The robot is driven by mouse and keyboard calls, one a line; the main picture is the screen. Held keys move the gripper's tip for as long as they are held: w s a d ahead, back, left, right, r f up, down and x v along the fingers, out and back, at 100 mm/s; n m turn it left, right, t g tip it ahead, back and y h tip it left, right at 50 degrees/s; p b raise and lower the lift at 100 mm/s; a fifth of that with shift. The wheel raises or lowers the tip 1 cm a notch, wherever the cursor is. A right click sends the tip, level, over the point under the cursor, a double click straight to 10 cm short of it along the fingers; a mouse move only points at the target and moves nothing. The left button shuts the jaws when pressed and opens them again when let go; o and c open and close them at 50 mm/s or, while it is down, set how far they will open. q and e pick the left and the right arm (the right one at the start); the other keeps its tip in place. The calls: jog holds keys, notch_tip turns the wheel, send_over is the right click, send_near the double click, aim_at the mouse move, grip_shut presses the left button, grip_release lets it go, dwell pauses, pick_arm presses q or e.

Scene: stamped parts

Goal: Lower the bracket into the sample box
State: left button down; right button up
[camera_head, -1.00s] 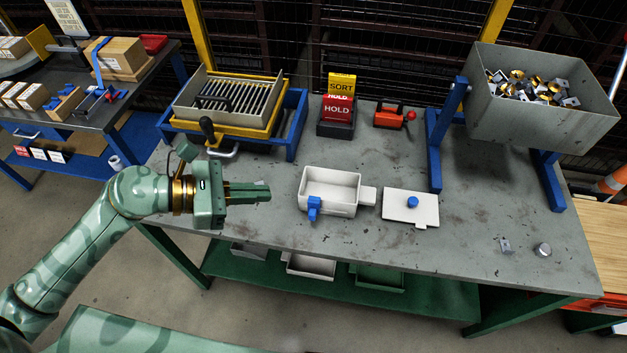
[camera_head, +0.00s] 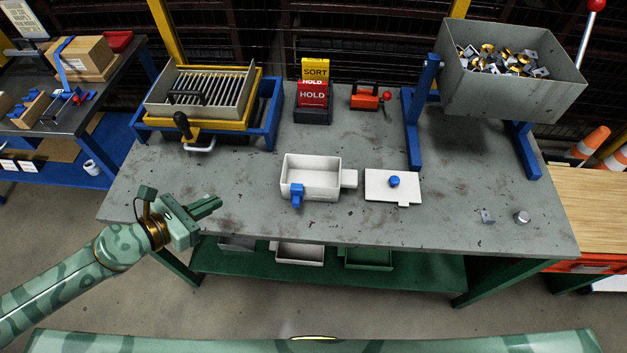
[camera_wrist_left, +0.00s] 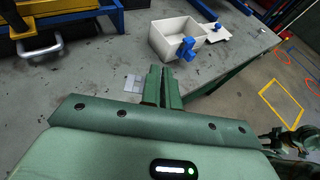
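My left gripper (camera_head: 215,203) is over the left front part of the bench, left of the sample box. Its fingers (camera_wrist_left: 162,86) are nearly together with a narrow gap. A pale grey bracket (camera_wrist_left: 133,84) shows as a small plate against the left side of the fingers in the wrist view; its gripped part is hidden. The white sample box (camera_head: 322,192) stands open on the bench with a blue clip (camera_head: 297,196) on its front; it also shows in the wrist view (camera_wrist_left: 166,45). The bracket is apart from the box.
A white lid (camera_head: 380,189) with a blue knob lies right of the box. A loose bracket (camera_head: 487,216) and a round cap (camera_head: 522,217) lie farther right. A blue-framed sieve tray (camera_head: 268,124) and a raised parts bin (camera_head: 510,97) stand behind. Bench between gripper and box is clear.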

pick_arm(q)
jog(key=w+d+r+p, duration=0.4)
jog(key=w+d+p, duration=0.1)
jog(key=d+p, duration=0.5)
jog(key=w+d+f+b, duration=0.2)
jog(key=w+d+f, duration=0.1)
jog(key=d, duration=0.4)
jog(key=w+d+f+b, duration=0.2)
jog(key=w+d+f, duration=0.1)
jog(key=d, duration=0.4)
jog(key=shift+w+d+f+b, duration=0.15)
jog(key=shift+w+f+b, duration=0.05)
jog(key=shift+w+b, duration=0.25)
jog(key=shift+w+d, duration=0.55)
jog(key=shift+w, duration=0.05)
jog(key=shift+b, duration=0.3)
